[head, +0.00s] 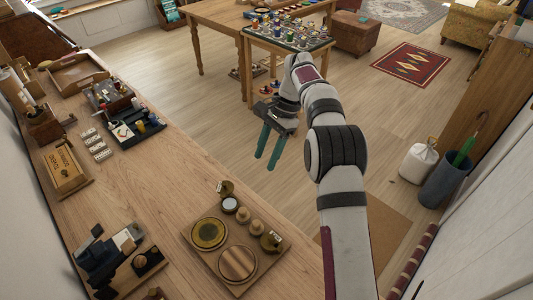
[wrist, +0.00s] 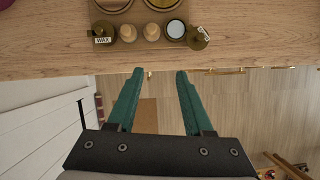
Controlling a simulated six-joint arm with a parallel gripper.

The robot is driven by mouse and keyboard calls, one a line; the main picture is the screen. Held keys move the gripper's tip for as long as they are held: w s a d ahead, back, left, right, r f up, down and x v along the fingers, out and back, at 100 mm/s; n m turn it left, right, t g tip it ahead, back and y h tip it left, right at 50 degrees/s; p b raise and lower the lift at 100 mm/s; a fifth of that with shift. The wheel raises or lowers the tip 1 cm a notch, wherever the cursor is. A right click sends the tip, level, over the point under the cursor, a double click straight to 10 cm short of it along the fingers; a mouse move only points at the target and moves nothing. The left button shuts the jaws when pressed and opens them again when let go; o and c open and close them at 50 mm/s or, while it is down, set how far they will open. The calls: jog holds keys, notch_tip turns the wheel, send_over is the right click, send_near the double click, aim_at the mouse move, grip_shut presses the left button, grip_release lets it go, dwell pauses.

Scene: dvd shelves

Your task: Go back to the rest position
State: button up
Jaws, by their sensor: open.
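My gripper (head: 267,160) has two green fingers and hangs over the open floor, just right of the long wooden workbench (head: 185,178) in the head view. The fingers are apart with nothing between them. In the wrist view my gripper (wrist: 160,72) points toward the edge of the workbench (wrist: 230,62), with bare floor seen between and around the fingers. My white and grey arm rises from the bottom of the head view and bends to the gripper.
A wooden tray (head: 198,258) with round tins and knobs stands near the workbench's edge; its items also show in the wrist view. A small table (head: 248,75) with a board of many small pieces stands beyond my gripper. A dark bin (head: 446,183) and white sack (head: 417,163) stand right.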

jog(key=s+d+r+n+t+h, duration=0.1)
jog(key=s+d+r, duration=0.1)
jog(key=s+r, duration=0.4)
jog(key=s+d+r+n, duration=0.1)
jog(key=s+d+r, duration=0.1)
jog(key=s+r, duration=0.5)
jog(key=s+d+f+n, duration=0.1)
jog(key=s+f, duration=0.3)
jog(key=s, duration=0.7)
jog(key=s+d+f+n+t, duration=0.1)
jog(key=s+f+n, duration=0.1)
jog(key=s, duration=1)
jog(key=shift+f+t+h, duration=0.3)
jog(key=shift+f+h, duration=0.1)
jog(key=shift+f, duration=0.45)
